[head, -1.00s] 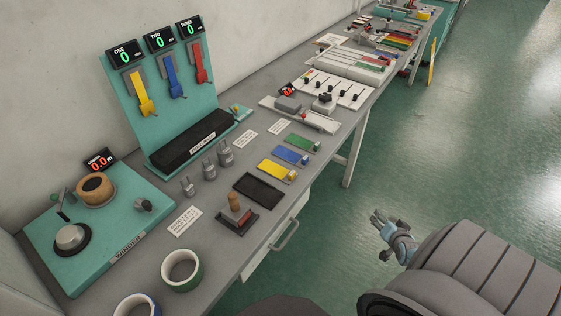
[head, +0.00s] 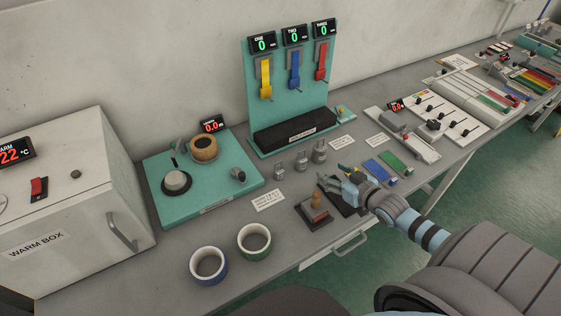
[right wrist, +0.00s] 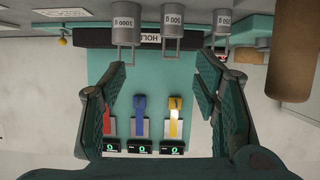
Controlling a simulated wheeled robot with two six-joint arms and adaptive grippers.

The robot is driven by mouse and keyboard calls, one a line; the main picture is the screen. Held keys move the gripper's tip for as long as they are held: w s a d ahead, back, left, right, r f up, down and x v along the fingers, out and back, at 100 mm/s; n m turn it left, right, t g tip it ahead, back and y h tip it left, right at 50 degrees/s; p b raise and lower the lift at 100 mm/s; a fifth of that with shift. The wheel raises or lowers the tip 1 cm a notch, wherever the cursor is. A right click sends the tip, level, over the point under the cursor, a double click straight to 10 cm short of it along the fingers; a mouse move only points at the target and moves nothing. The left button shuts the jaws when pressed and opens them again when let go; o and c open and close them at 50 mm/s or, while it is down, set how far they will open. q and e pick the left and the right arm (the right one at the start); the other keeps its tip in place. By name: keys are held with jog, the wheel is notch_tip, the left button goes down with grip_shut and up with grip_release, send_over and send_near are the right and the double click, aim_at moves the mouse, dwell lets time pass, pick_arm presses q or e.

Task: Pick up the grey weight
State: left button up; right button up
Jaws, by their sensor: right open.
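Three grey weights with loop handles stand in a row on the bench: a small one (head: 280,170), a middle one (head: 301,161) and a large one (head: 319,152). My left gripper is not in view.
A stamp with a wooden handle (head: 316,201) stands close to my right gripper.

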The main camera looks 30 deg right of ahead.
jog(key=a, duration=0.2)
jog(key=b, duration=0.5)
send_near(300, 157)
jog(key=b+x, duration=0.5)
jog(key=x, duration=0.4)
jog(key=shift+f, duration=0.15)
jog(key=shift+w, duration=0.2)
jog(key=shift+s, duration=0.1)
grip_shut()
